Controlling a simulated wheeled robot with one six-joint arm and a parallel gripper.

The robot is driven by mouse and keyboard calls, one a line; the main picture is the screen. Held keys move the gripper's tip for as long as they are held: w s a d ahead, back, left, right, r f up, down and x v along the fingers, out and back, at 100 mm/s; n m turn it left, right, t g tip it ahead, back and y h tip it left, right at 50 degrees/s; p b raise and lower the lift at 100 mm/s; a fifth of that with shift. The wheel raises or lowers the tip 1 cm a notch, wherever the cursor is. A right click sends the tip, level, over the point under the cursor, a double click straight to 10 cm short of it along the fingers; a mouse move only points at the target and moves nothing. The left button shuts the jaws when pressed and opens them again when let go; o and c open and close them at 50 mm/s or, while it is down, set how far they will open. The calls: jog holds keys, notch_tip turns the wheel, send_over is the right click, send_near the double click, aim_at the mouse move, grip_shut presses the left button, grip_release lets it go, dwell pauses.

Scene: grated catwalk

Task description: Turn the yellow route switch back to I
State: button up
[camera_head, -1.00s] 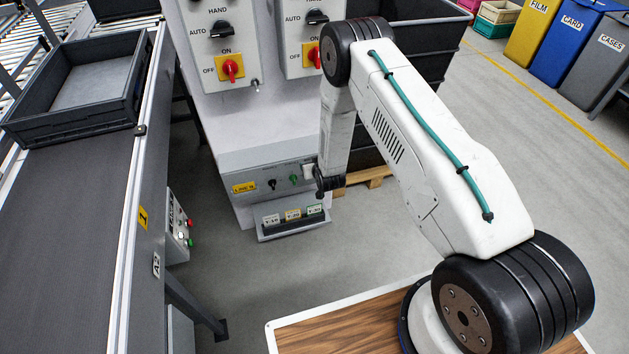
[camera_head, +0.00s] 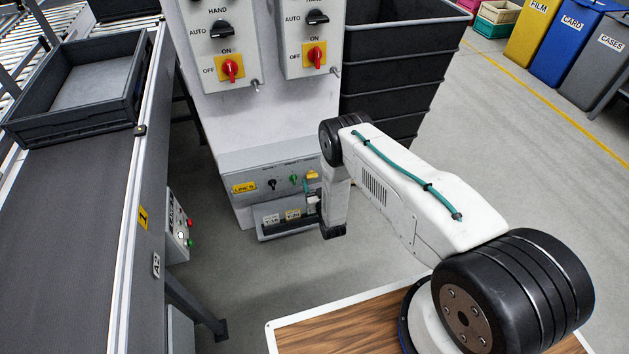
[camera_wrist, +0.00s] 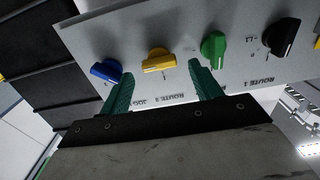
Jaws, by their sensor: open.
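The yellow route switch (camera_wrist: 158,61) is a small knob on the grey panel, in the upper middle of the wrist view. In the head view the yellow switch (camera_head: 312,174) shows at the right end of the panel's visible row. My gripper (camera_wrist: 160,72) is open and empty, its two green fingers pointing at the panel, one to each side of the yellow knob and a little below it in the picture. I cannot tell whether they touch it. The knob's handle lies nearly sideways; its exact setting is hard to read. In the head view my forearm hides part of the panel.
In the wrist view a blue knob (camera_wrist: 105,70) is just left of the left finger and a green knob (camera_wrist: 213,47) close to the right one. A black knob (camera_wrist: 284,37) is farther right. A label tray (camera_head: 268,233) juts out below the panel (camera_head: 225,165).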

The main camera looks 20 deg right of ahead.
jog(key=shift+w, duration=0.85)
jog(key=c, duration=1)
